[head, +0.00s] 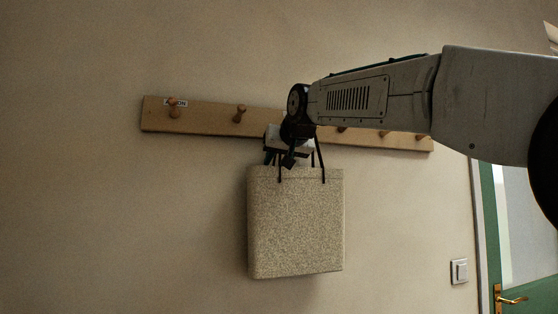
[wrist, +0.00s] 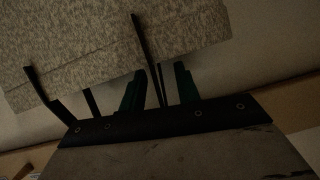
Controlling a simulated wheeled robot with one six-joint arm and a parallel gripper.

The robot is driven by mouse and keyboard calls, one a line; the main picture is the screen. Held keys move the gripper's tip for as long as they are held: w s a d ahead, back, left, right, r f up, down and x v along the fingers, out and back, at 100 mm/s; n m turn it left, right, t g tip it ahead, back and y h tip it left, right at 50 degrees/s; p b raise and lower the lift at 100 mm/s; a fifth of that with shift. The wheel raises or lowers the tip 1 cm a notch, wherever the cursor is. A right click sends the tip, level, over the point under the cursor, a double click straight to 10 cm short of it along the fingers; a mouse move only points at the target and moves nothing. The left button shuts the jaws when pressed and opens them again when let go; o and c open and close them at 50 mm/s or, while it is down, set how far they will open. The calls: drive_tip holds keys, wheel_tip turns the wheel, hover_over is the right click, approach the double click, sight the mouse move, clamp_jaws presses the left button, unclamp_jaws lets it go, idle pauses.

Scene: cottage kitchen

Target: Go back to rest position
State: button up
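A speckled beige bag (head: 295,222) with dark handles hangs upright against the wall, below the wooden peg rail (head: 205,117). My gripper (head: 290,158) is at the bag's handles, in front of the rail. In the wrist view, the two dark green fingers of my gripper (wrist: 159,78) stand apart. A dark handle strap shows between or just beyond them; I cannot tell which. The bag (wrist: 100,45) fills the upper left there. My gripper and arm hide the part of the rail behind them, so I cannot see which peg holds the handles.
Two bare pegs show at the left, one (head: 173,107) by a small label and one (head: 240,113) nearer the bag. A light switch (head: 459,271) and a green door (head: 515,285) with a brass handle are at the right. The wall left of the bag is clear.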

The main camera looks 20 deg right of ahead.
drive_tip(key=v, duration=0.8)
drive_tip(key=s+f+g, duration=0.3)
drive_tip(key=f, duration=0.7)
drive_tip(key=s+f+g, duration=0.3)
drive_tip(key=f, duration=0.6)
drive_tip(key=s+d+f+g, duration=0.1)
drive_tip(key=s+f+g, duration=0.2)
drive_tip(key=s+f, duration=1.1)
drive_tip(key=s+d+f+g, duration=0.2)
drive_tip(key=s+f+g, duration=0.1)
drive_tip(key=s+f, duration=1.1)
drive_tip(key=shift+d+n+h, duration=0.3)
drive_tip(key=shift+n+h, duration=0.1)
drive_tip(key=shift+f, duration=0.1)
